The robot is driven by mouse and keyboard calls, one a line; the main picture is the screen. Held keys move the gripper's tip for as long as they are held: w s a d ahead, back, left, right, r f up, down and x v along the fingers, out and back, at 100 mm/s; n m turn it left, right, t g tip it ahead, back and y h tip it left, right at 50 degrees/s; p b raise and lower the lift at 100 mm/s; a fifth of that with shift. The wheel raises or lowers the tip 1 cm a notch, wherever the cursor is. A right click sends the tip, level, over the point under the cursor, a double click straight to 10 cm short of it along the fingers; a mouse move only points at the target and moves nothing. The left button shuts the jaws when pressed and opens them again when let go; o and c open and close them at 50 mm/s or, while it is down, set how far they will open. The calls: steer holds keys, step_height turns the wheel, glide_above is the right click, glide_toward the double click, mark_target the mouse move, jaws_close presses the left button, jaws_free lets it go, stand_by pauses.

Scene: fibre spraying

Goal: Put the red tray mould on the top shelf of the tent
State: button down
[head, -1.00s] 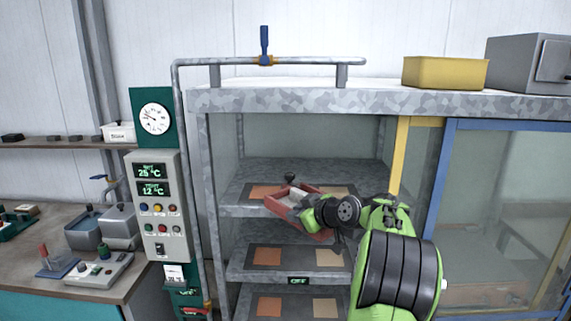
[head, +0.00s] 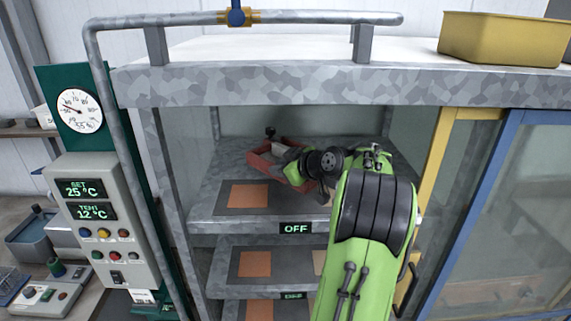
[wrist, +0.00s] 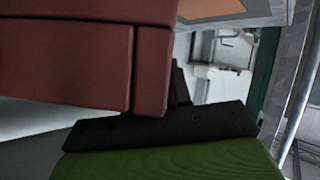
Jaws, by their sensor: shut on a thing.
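The red tray mould (head: 264,162) is in the tent's open bay, over the back of the top shelf (head: 210,200). It looks tilted in the head view, and my arm hides its right part. My gripper (head: 297,170) is shut on the tray mould at its near right side. In the wrist view the mould's red wall (wrist: 80,70) fills the upper left, against the dark finger (wrist: 160,125). I cannot tell whether the mould touches the shelf.
The top shelf has an orange square (head: 249,195) and an OFF sign (head: 296,228) on its front edge. Lower shelves (head: 225,262) lie beneath. The tent's roof edge (head: 300,85) is above my arm. A yellow post (head: 443,165) and blue-framed door (head: 480,190) stand at right.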

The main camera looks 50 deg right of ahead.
step_height(320, 180, down, 6)
steer(key=shift+w+f, duration=0.1)
steer(key=shift+f, duration=0.1)
steer(key=c, duration=1.1)
jaws_free()
steer(key=shift+a+f, duration=0.1)
steer(key=shift+f, duration=0.05)
steer(key=shift+o, duration=0.2)
steer(key=b+v, duration=0.1)
steer(key=v, duration=1)
steer(key=shift+s+b, duration=0.3)
steer(key=shift+s, duration=0.1)
steer(key=shift+s+a, duration=0.1)
steer(key=shift+s, duration=0.05)
